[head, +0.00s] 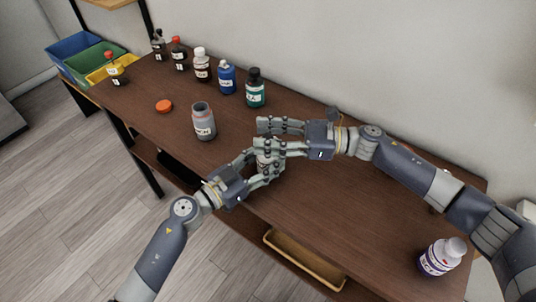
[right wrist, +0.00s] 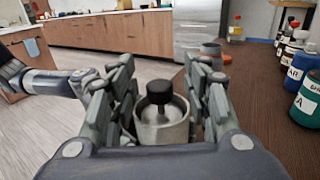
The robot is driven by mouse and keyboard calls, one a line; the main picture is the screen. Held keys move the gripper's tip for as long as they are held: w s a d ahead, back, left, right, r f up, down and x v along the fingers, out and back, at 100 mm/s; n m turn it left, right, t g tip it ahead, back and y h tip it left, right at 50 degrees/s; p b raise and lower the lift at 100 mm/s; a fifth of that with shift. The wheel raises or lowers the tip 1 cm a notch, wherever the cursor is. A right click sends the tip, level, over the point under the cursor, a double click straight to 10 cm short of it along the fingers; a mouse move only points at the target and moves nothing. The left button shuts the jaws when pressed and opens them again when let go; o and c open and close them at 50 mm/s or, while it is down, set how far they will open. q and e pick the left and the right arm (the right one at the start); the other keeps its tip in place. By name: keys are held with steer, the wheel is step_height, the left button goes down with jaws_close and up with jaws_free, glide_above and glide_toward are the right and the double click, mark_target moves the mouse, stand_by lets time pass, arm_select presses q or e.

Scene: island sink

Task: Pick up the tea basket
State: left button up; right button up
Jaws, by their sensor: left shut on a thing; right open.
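A small grey cylindrical thing (head: 264,160) is between my grippers in the head view, largely hidden by fingers. In the right wrist view it is a round grey cup-like body with a black knob on top (right wrist: 162,117); I cannot tell if it is the tea basket. My left gripper (head: 268,164), the lower one, is shut on it from the front left, over the table. My right gripper (head: 264,132) is open, with its fingers on either side of the thing in the right wrist view; contact is unclear.
An open grey bottle (head: 204,123) stands left of the grippers, with an orange cap (head: 164,106) beyond it. Several bottles, including a green one (head: 256,92), line the wall. A white bottle (head: 442,257) stands at the right end.

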jaws_close()
steer(key=shift+r, duration=0.1)
stand_by(0.3)
step_height(320, 180, up, 18)
stand_by(1.1)
stand_by(0.4)
arm_select(q)
steer(key=o, duration=1.2)
